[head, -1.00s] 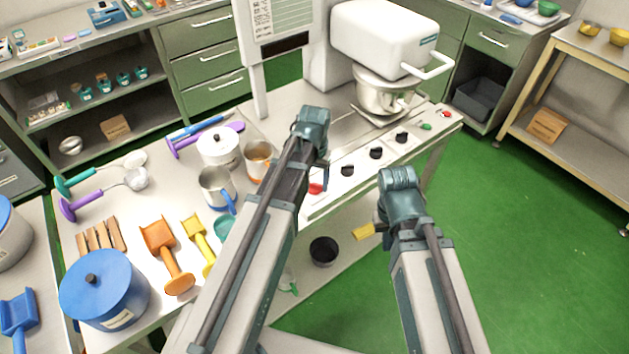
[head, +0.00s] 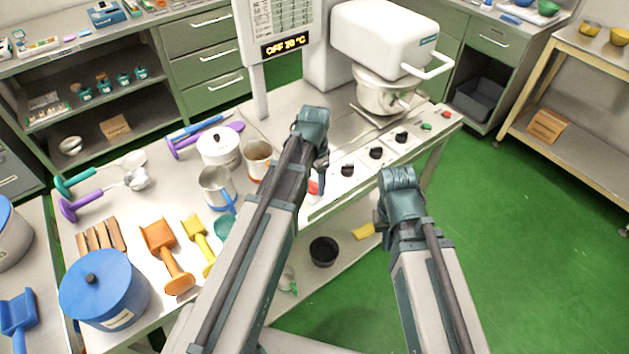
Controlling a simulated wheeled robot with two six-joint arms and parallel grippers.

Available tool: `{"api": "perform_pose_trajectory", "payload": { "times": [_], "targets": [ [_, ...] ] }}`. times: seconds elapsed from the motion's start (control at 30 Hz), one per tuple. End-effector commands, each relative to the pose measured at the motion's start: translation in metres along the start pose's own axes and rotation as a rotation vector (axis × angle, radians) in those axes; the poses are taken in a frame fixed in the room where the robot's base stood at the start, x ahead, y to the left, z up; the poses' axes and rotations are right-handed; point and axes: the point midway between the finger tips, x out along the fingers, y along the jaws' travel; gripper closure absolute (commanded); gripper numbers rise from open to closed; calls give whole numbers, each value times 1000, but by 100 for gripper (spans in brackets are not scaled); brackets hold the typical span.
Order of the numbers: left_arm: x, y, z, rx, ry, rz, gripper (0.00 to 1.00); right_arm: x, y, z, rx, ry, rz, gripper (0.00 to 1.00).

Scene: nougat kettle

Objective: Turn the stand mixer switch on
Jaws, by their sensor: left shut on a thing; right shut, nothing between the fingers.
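The white stand mixer (head: 385,40) with its steel bowl (head: 385,92) stands at the back of the bench. Its front panel carries several black knobs (head: 376,152), a green button (head: 426,127) and a red button (head: 446,115). A red switch (head: 313,187) sits at the panel's left end. The display (head: 285,46) on the post reads "OFF 20 °C". My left gripper (head: 322,180) points down at the red switch, shut on it and partly covering it; the exact contact is hard to see. My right gripper (head: 380,222) is shut and empty in front of the bench, mostly hidden by its wrist.
Left of my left arm stand a white lidded pot (head: 218,147), steel jugs (head: 215,188), orange (head: 165,255) and yellow scoops, and a blue pot (head: 104,288). A black container (head: 323,251) stands on the lower shelf. The green floor (head: 540,250) at right is clear.

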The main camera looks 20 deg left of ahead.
Motion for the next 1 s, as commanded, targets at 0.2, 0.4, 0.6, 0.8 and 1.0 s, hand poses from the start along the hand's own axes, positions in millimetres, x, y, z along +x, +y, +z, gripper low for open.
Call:
{"api": "perform_pose_trajectory", "payload": {
  "times": [0.2, 0.4, 0.6, 0.8, 1.0],
  "targets": [
    [0, 0, 0, 14, 0, 0, 91, 0, 0, 0, 0, 0, 0, 100],
    [0, 0, 0, 14, 0, 0, 91, 0, 0, 0, 0, 0, 0, 100],
    [0, 0, 0, 13, 0, 0, 12, 0, 0, 0, 0, 0, 0, 100],
    [0, 0, 0, 12, 0, 0, 5, 0, 0, 0, 0, 0, 0, 100],
    [-2, 0, 0, 12, 0, 0, 5, -2, 0, 0, 0, 0, 0, 100]
  ]
}}
